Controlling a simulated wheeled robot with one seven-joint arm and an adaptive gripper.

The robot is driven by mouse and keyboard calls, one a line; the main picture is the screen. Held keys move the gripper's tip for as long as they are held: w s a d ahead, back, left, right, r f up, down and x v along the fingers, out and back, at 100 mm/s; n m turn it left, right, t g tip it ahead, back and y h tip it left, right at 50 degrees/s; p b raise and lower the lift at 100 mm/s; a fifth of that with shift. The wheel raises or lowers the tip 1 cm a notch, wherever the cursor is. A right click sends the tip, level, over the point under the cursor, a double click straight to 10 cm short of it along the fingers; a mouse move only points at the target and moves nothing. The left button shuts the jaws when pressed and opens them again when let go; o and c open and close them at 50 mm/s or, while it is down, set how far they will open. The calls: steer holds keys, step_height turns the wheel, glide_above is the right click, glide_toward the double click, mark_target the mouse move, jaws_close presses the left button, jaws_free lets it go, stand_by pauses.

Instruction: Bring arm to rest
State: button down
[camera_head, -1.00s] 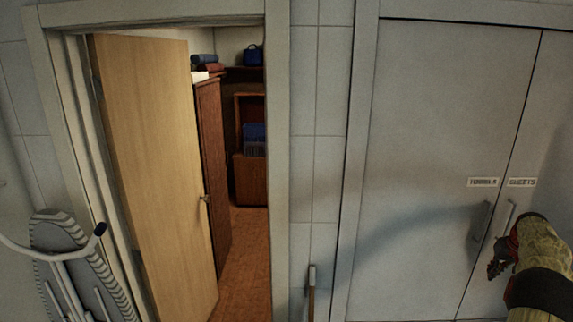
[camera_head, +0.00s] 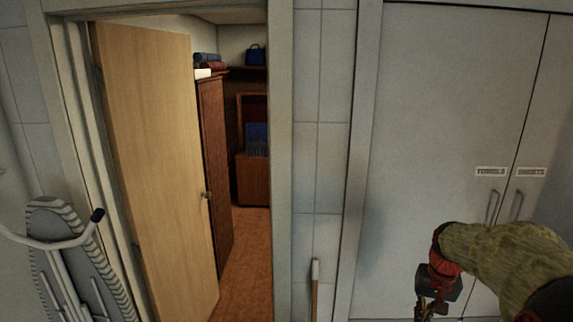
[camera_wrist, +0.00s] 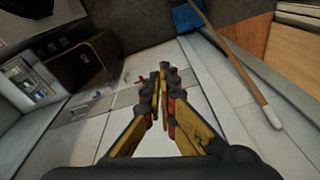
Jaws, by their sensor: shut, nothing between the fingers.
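My gripper (camera_head: 430,308) hangs low at the bottom right of the head view, in front of the white cupboard doors (camera_head: 430,130), with its tips near the frame's lower edge. My arm (camera_head: 500,262) reaches in from the right edge. In the wrist view my gripper (camera_wrist: 160,75) shows yellow and black fingers with their tips close together and nothing between them. The gripper is shut and empty. Beyond the tips are pale tiled surfaces, and no object touches the fingers.
A wooden door (camera_head: 155,160) stands open at the left, with an ironing board (camera_head: 75,255) beside it. A wooden pole (camera_head: 315,285) leans at the wall, and a pole with a white end (camera_wrist: 240,65) crosses the wrist view. A brown box (camera_wrist: 88,62) lies at its upper left.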

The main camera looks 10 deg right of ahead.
steer(key=s+a+n+t+b, duration=0.1)
steer(key=s+a+n+b, duration=0.1)
steer(key=s+a, duration=0.3)
steer(key=s+a+n+t+b, duration=0.1)
steer(key=s+a, duration=0.4)
steer(key=a, duration=0.8)
steer(key=s+a+f+n+t+b, duration=0.1)
steer(key=s+a+n+t+b, duration=0.1)
steer(key=s+a+b, duration=0.3)
steer(key=a+n, duration=0.1)
steer(key=a, duration=0.3)
steer(key=shift+n+y+b, duration=0.3)
steer(key=shift+b, duration=0.05)
steer(key=shift+f, duration=0.1)
